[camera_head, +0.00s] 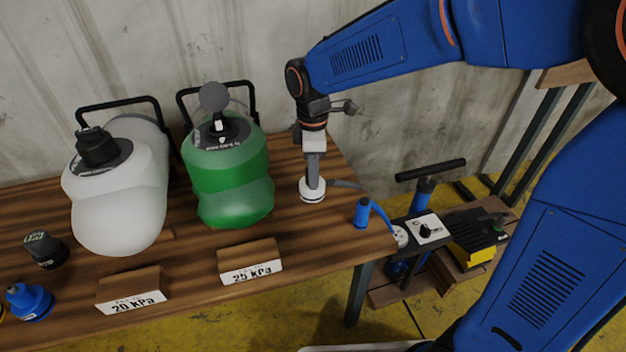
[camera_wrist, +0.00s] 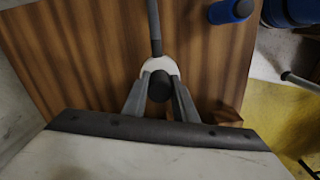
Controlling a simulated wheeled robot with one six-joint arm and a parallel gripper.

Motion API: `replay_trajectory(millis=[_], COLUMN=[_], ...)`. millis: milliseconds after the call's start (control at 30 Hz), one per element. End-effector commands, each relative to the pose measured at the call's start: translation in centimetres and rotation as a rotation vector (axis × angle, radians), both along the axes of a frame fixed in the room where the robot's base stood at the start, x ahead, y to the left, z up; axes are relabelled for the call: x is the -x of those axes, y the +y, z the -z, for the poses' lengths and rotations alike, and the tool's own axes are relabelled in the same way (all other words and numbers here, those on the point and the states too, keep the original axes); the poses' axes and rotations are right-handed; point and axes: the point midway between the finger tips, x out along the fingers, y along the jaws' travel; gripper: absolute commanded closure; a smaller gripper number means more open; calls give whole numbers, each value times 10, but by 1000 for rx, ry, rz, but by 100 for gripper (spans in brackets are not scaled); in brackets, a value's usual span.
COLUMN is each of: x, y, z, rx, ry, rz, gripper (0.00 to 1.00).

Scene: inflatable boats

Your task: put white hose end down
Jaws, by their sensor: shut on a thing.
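The white hose end (camera_head: 312,194) is a short white round piece at the right part of the wooden bench. It also shows in the wrist view (camera_wrist: 155,65), with a dark centre and a grey hose (camera_wrist: 154,22) running away from it. My gripper (camera_head: 314,178) points straight down, and its fingers (camera_wrist: 160,88) are shut on the white hose end. The hose end is upright and at or very close to the bench top; I cannot tell whether it touches. The grey hose leaves it to the right in the head view.
A green tank (camera_head: 222,180) and a white tank (camera_head: 122,205) stand left of my gripper on the bench (camera_head: 205,275). Signs reading 25 KPA (camera_head: 250,262) and 20 KPA (camera_head: 130,290) sit before them. A blue cylinder (camera_head: 362,213) stands right, near the bench edge.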

Motion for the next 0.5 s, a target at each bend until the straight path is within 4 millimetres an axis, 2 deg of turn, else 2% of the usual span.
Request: replay_trajectory(millis=[100,200,500], x=[1,0,0], y=[0,0,0], z=[17,24,26], rx=[2,1,0], ry=[3,1,1], rz=[0,0,0], gripper=[100,100,100])
